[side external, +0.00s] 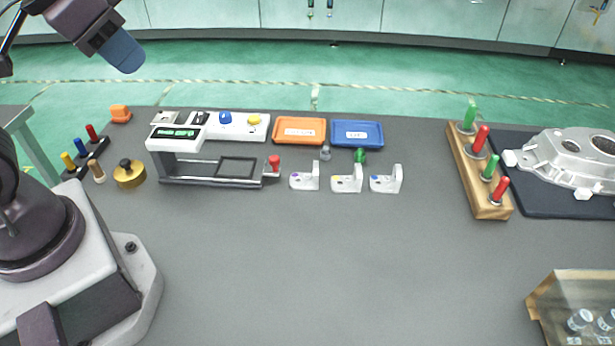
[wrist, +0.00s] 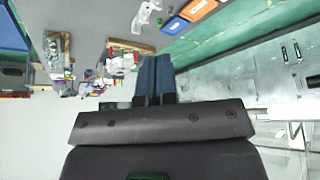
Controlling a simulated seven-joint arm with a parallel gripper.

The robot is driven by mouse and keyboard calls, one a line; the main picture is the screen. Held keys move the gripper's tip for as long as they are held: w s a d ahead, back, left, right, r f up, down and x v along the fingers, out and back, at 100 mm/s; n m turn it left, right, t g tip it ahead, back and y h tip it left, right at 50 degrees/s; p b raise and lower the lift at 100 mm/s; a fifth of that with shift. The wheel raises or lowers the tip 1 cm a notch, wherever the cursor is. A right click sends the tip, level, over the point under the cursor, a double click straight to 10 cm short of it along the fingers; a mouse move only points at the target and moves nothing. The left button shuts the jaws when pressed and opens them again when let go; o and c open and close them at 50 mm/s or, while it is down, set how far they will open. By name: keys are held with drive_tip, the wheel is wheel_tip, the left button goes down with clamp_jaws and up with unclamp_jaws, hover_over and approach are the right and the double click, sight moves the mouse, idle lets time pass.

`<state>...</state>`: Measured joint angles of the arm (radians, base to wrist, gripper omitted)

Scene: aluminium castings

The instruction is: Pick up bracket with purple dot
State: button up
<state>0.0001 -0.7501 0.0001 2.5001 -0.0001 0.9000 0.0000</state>
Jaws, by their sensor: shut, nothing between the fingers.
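The bracket with the purple dot (side external: 311,183) stands on the grey table, the leftmost of three similar pale L-shaped brackets in a row. Its upright wall is at its right end and the purple dot is on its flat base. The bracket with the yellow dot (side external: 354,184) and the bracket with the blue dot (side external: 393,184) stand to its right. My gripper (side external: 124,55) is high at the upper left, well away from the brackets. Its blue fingers are closed together and empty, as the wrist view (wrist: 154,78) also shows. I cannot make out the purple-dot bracket in the wrist view.
A measuring device (side external: 170,181) with a red knob stands just left of the brackets. An orange tray (side external: 300,142) and a blue tray (side external: 357,146) lie behind them. A wooden rack (side external: 488,207) of colored plugs is at right. The table in front is clear.

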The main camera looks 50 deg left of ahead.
drive_tip(key=o, duration=0.7)
